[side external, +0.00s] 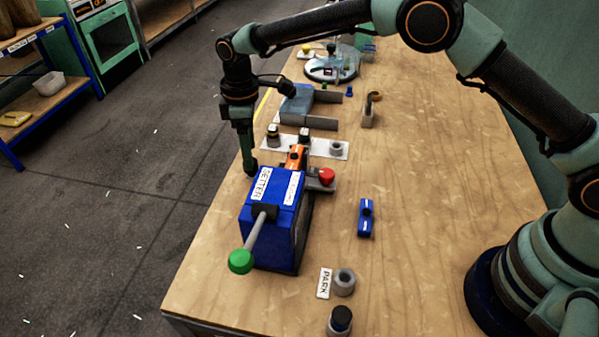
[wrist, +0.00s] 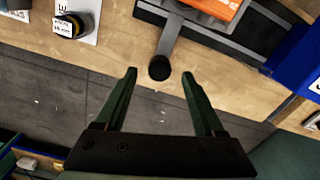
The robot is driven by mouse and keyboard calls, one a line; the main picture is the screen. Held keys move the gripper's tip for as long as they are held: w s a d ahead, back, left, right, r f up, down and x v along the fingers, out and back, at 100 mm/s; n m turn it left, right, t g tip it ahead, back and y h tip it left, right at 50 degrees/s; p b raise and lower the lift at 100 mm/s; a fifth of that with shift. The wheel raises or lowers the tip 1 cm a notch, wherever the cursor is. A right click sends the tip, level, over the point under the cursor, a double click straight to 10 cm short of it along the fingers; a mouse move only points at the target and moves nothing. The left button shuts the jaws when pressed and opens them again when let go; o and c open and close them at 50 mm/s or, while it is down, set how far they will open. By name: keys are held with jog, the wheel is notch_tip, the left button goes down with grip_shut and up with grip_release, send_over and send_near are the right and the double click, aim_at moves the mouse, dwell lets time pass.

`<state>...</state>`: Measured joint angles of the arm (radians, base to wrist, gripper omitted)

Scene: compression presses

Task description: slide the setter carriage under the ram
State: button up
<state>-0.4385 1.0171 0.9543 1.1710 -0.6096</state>
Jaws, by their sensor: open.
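The blue press (side external: 272,215) marked SETTER stands near the table's left edge, with a lever ending in a green knob (side external: 241,261). The orange carriage (side external: 296,157) sits at its far end; its orange top also shows in the wrist view (wrist: 208,7). A grey bar with a black round knob (wrist: 160,68) reaches out from beside the carriage over the table edge. My gripper (side external: 249,172) points down at the table's left edge, close to the press. In the wrist view my gripper (wrist: 159,73) is open, with the black knob between its fingertips; contact is unclear. The ram cannot be made out.
A red knob (side external: 326,177) sticks out right of the carriage. White plates with small cylinders (side external: 336,148) lie beyond it. A blue block (side external: 366,218), a PARK label (side external: 323,283) and a grey ring (side external: 344,281) are to the right. The table's middle right is clear.

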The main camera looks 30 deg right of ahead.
jog(key=shift+f, duration=1.15)
